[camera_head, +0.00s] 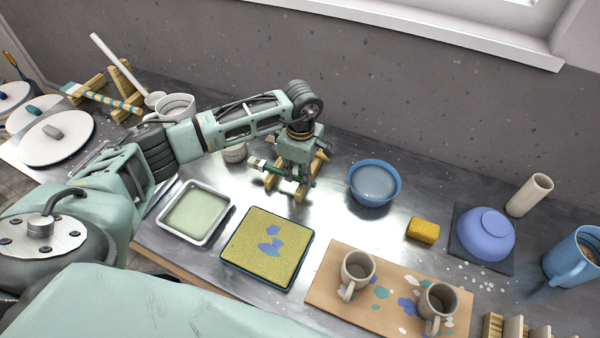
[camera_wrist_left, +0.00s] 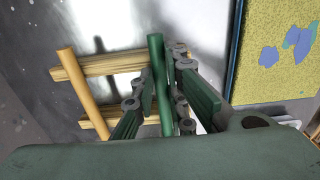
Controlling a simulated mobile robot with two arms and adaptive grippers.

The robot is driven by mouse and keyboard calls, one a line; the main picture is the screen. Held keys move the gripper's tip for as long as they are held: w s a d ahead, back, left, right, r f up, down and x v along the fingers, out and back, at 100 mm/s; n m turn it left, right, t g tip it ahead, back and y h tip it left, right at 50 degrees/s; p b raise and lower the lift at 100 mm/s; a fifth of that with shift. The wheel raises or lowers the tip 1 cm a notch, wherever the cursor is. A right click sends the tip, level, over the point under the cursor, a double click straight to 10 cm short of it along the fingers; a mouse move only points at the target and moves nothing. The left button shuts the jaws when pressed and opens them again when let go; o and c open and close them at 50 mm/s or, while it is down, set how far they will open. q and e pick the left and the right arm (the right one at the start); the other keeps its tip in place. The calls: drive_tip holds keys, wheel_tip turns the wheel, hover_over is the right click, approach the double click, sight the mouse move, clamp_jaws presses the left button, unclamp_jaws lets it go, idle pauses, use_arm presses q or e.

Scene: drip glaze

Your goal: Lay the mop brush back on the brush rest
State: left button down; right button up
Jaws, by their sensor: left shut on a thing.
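The wooden brush rest (camera_head: 271,182) stands on the metal table, partly hidden behind my left gripper (camera_head: 295,182). My left gripper points down and is shut on the green handle, which also shows between its fingers in the left wrist view (camera_wrist_left: 157,75). There the handle lies across the rails of the rest (camera_wrist_left: 95,65). I cannot tell whether it touches them. My right gripper is not in view.
A blue bowl (camera_head: 375,183) stands right of the rest. A yellow glaze-spotted pad (camera_head: 255,262) and a green-filled tray (camera_head: 196,213) lie in front. Two mugs stand on a board (camera_head: 325,295).

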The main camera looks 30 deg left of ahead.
use_arm(q)
drive_tip(key=c, duration=1.7)
unclamp_jaws()
wheel_tip(320, 180, up, 12)
